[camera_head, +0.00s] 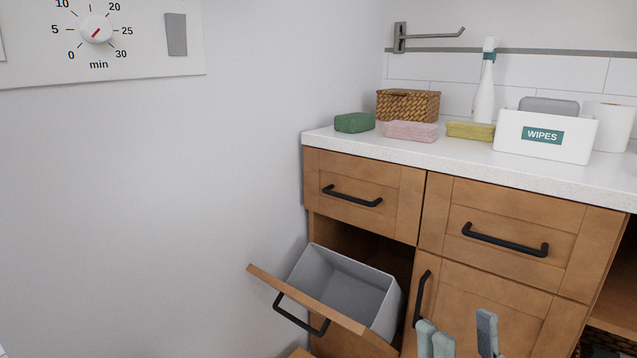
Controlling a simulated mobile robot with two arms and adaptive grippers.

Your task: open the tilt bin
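The tilt bin (350,283) is a grey box behind a wooden front in the lower left of the cabinet. It is tilted outward, with its open top and inside showing. Its black handle (298,316) is on the outer face of the front. My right gripper (464,338) shows at the bottom edge, to the right of the bin and in front of the cabinet door. Its fingers are apart with nothing between them, and it is clear of the bin handle. My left gripper is not in the view.
A wooden cabinet has two shut drawers with black handles (352,195) and a shut door (487,302). The white counter (380,150) holds soaps, a wicker basket (408,105), a spray bottle (485,85) and a wipes box (545,137). A timer dial (96,30) is at upper left.

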